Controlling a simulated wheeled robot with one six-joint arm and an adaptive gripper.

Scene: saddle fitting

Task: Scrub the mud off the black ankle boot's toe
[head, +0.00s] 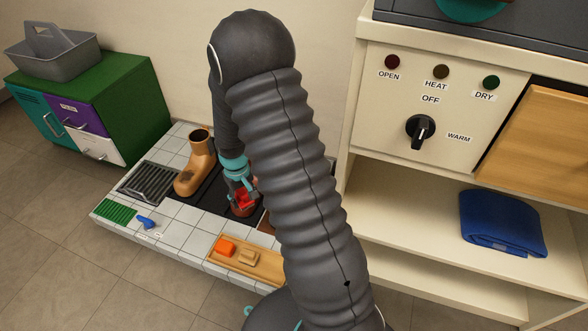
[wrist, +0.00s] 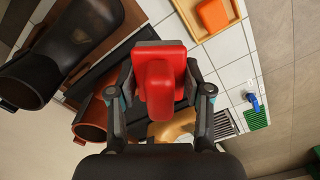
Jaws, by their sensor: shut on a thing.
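My gripper (head: 243,190) is over the dark mat, shut on a red block-like tool (head: 246,200) with a raised grip. In the wrist view the tool (wrist: 160,85) sits between the two fingers (wrist: 160,100); its underside is hidden. The black ankle boot (wrist: 75,40) lies at the upper left of the wrist view, apart from the tool. A dull brown patch shows near its toe. My arm hides this boot in the head view.
A tan boot (head: 197,165) with a dark toe patch stands left of my gripper. A red-brown boot (wrist: 92,118) is close by the left finger. A wooden tray (head: 243,258) holds orange and tan blocks. A grate (head: 152,182) and green mat (head: 116,210) lie left.

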